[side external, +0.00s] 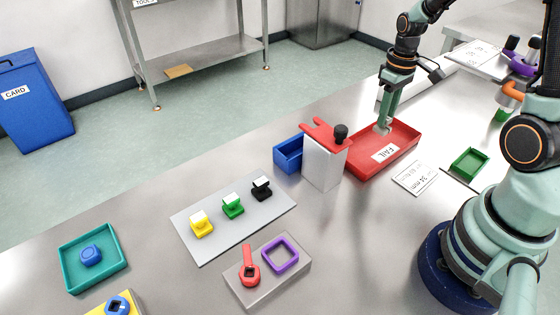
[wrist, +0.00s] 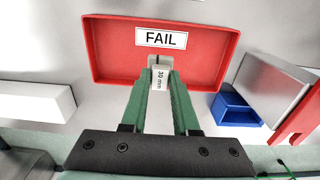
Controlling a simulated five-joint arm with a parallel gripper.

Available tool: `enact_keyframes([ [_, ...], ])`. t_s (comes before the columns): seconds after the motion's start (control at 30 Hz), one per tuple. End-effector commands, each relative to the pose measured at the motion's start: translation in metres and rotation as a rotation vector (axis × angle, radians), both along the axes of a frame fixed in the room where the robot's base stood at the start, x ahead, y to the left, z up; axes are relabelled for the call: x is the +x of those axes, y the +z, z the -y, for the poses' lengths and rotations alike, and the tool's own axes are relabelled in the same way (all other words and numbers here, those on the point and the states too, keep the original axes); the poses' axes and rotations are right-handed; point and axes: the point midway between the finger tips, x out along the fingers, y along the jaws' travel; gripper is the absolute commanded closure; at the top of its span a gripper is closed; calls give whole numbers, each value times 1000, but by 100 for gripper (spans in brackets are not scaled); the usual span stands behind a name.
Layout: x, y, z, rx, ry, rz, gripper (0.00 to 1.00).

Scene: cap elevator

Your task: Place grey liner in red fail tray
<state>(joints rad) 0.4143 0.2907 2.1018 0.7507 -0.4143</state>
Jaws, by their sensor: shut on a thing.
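The red fail tray (side external: 405,146) stands at the back right of the table in the side view, with a white FAIL label on its wall. It fills the upper middle of the wrist view (wrist: 215,62). My gripper (side external: 384,127) points down over the tray's left part.
A white block with a red top (side external: 322,165) and a blue bin (side external: 288,154) stand just left of the tray. A white card (side external: 414,178) and a green tray (side external: 468,163) lie to the right. A grey board (side external: 232,228) with several small coloured parts lies front left.

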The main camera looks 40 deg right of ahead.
Motion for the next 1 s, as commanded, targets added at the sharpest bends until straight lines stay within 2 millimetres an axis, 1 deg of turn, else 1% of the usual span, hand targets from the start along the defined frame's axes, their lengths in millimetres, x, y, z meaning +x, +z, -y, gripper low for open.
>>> enact_keyframes([
  [0.03,0,-7,0,1,0,-2,100],
  [0.17,0,-14,0,0,0,0,100],
  [0.4,0,-44,0,1,0,-2,100],
  [0.47,0,-49,0,1,0,-1,100],
  [0.87,0,-53,0,0,0,1,100],
  [0.9,0,-54,0,0,0,1,68],
  [0.97,1,-54,0,-1,0,1,45],
  [1.0,1,-53,0,-1,0,1,41],
])
